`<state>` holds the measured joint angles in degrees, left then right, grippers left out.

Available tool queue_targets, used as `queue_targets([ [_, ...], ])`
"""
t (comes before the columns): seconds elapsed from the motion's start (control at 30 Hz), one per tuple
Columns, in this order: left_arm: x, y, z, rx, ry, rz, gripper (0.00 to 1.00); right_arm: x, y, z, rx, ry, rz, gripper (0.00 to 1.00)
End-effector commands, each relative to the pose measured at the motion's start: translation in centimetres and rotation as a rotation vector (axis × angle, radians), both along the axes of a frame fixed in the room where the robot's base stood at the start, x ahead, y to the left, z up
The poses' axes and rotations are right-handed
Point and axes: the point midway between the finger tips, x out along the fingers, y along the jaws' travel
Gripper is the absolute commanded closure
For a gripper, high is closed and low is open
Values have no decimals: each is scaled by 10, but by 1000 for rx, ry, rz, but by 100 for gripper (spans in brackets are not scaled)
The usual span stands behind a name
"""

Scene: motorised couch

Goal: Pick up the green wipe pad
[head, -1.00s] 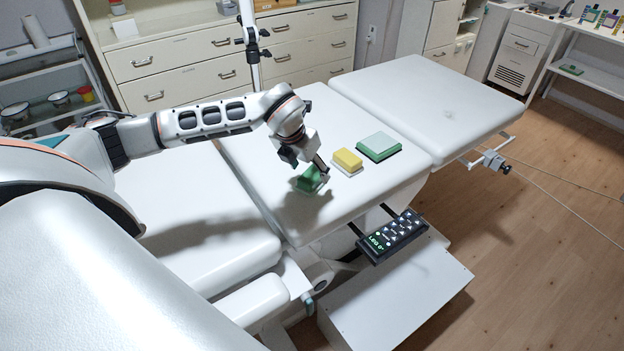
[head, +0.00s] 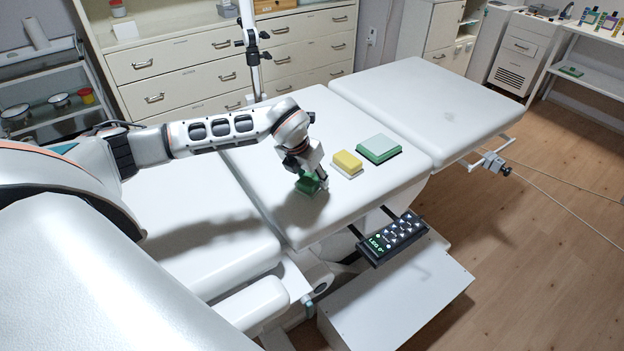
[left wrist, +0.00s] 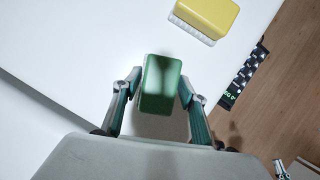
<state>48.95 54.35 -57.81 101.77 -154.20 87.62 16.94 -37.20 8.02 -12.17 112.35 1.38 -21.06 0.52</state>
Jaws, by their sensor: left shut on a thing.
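The green wipe pad (head: 306,185) is a small green block over the couch's middle section (head: 338,210). My left gripper (head: 312,182) is shut on it. In the left wrist view the pad (left wrist: 160,85) sits between the two fingertips of my left gripper (left wrist: 160,90), one on each side. The pad's near side is partly hidden by the gripper in the head view. I cannot tell exactly how far it is above the couch. My right gripper is not in view.
A yellow sponge block (head: 347,161) on a white base lies to the right of the pad, with a pale green-topped block (head: 378,147) beyond it. A black keypad (head: 392,238) hangs at the couch's front edge. White drawers (head: 190,65) stand behind.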

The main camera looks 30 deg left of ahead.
Motion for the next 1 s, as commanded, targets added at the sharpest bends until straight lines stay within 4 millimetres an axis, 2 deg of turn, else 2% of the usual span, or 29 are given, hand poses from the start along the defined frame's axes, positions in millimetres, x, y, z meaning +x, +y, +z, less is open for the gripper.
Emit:
queue_targets([
  [0.17, 1, 0, 9, -1, -2, 0, 82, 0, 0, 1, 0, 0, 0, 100],
  [0.33, 1, 0, 32, 0, -4, -1, 82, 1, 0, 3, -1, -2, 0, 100],
  [0.47, 2, 1, 63, 1, -8, 0, 82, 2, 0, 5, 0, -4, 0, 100],
  [0.7, 2, 0, 131, 0, -8, 0, 82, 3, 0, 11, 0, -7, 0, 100],
  [0.9, 1, 0, 173, 0, -5, 0, 82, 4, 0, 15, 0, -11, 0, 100],
  [1.0, 1, 0, 187, 0, -4, 0, 82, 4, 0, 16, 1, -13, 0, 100],
])
